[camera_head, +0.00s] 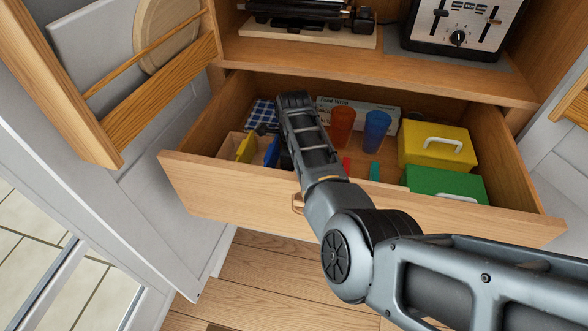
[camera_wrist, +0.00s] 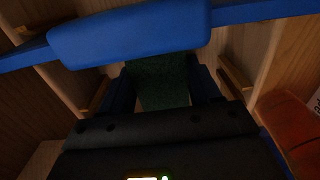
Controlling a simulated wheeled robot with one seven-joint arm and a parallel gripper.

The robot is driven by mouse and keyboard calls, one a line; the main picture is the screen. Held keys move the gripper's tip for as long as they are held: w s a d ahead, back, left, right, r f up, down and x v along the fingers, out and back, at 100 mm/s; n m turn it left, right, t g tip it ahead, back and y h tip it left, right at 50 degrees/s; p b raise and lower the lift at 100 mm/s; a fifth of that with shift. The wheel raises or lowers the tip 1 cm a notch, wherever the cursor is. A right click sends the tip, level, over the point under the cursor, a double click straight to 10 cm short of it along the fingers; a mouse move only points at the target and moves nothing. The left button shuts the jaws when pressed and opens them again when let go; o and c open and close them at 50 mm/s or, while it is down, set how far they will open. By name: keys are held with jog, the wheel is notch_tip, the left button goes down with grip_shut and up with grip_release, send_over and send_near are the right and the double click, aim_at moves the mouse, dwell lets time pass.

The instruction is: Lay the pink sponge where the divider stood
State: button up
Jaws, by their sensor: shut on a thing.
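In the wrist view, my gripper (camera_wrist: 162,70) is down in the drawer, its two dark fingers on either side of a dark green textured block (camera_wrist: 160,88). It looks like the scouring face of the sponge; no pink shows in either view. A blue divider (camera_wrist: 130,32) with a thick rounded top crosses the wrist view just beyond the fingers. In the head view, the blue divider (camera_head: 271,152) shows beside my arm, with a yellow divider (camera_head: 245,148) to its left. My gripper's fingers and the held block are hidden behind my arm there.
The open drawer (camera_head: 340,203) also holds an orange cup (camera_head: 341,125), a blue cup (camera_head: 376,130), a yellow box (camera_head: 425,143) and a green box (camera_head: 440,181). Short wooden rails (camera_wrist: 236,78) stand near my fingers. A toaster (camera_head: 462,25) stands above.

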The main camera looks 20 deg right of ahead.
jog(key=shift+f, duration=0.2)
jog(key=o, duration=1.1)
notch_tip(320, 180, up, 12)
jog(key=shift+r+p, duration=0.2)
jog(key=shift+p, duration=0.1)
